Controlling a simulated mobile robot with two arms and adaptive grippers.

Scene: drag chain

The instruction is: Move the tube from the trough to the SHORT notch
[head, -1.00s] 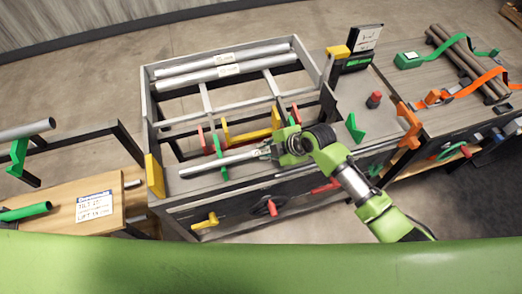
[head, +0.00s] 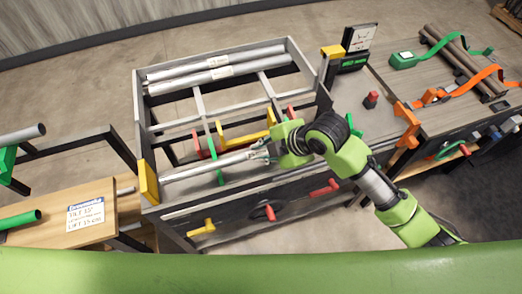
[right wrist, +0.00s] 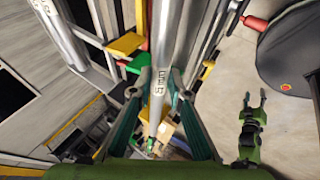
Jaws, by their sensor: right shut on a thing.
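My right gripper (head: 262,150) is shut around the right part of a silver tube (head: 195,168). The tube runs left over the front of the grey rack, crossing a green bracket (head: 217,168); its left end is close to a yellow block (head: 149,183). I cannot tell whether it touches the bracket. In the right wrist view the labelled tube (right wrist: 166,50) passes between the two fingers. Red (head: 197,143) and yellow (head: 243,138) brackets stand behind the tube. No SHORT marking is readable. My left gripper (right wrist: 252,100) appears in the right wrist view, fingers apart and empty.
Two labelled silver tubes (head: 200,70) lie at the rack's back. A red button (head: 370,99) and a sign (head: 361,38) are right of it. Farther right is a bench with dark pipes (head: 465,62) and straps. A wooden table (head: 60,230) is front left.

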